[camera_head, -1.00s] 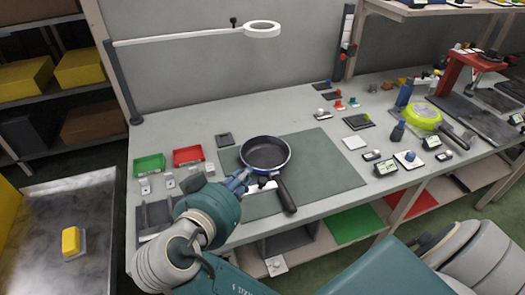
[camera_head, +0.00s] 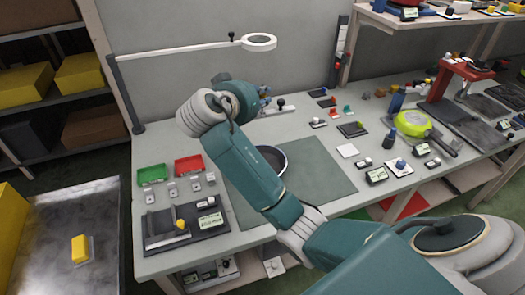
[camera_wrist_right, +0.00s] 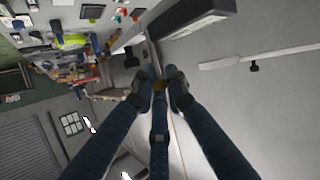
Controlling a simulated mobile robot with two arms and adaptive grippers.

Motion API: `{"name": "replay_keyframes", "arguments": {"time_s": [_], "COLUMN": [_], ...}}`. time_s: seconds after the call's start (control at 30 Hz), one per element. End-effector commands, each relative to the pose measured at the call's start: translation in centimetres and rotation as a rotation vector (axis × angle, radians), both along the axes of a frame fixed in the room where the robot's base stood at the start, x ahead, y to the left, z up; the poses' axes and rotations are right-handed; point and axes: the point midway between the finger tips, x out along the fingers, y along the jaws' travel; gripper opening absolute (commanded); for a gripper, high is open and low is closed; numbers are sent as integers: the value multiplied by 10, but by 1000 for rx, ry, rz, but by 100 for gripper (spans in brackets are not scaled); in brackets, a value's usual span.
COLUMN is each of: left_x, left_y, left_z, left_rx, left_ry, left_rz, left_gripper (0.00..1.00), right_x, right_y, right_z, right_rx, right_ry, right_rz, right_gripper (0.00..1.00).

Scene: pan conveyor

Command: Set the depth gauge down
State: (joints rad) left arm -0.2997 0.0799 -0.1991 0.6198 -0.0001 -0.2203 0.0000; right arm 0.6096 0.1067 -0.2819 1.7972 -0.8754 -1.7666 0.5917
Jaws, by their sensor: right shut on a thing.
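My right gripper (camera_head: 264,97) is at the back of the workbench, at the end of my arm crossing the head view. It is shut on the depth gauge (camera_head: 275,110), a small pale bar with a black knob that shows just right of the fingers. I cannot tell whether the gauge touches the bench top. In the right wrist view the fingers (camera_wrist_right: 160,86) close together on a small brownish part; the rest of the gauge is hard to make out there. My left gripper is not in view.
A dark pan (camera_head: 279,157) on the green mat (camera_head: 325,172) is mostly hidden behind my arm. Red (camera_head: 188,165) and green (camera_head: 152,174) trays stand at left, near a dark holder (camera_head: 160,222). A ring lamp (camera_head: 259,42) overhangs the back. Several small tools lie right of the gripper.

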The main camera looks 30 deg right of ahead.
Motion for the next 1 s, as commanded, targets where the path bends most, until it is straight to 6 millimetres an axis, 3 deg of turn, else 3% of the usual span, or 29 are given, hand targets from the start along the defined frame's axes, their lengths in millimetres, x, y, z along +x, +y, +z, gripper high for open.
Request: {"name": "replay_keyframes", "arguments": {"time_s": [0.4,1.0], "left_x": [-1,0], "left_y": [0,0], "left_z": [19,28], "left_rx": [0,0], "left_ry": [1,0], "left_rz": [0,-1], "left_gripper": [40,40], "right_x": [-1,-1], "right_y": [0,1], "right_z": [-109,-179], "right_rx": [-3,-1], "right_ry": [7,2], "right_rz": [1,1], "right_gripper": [0,0]}}
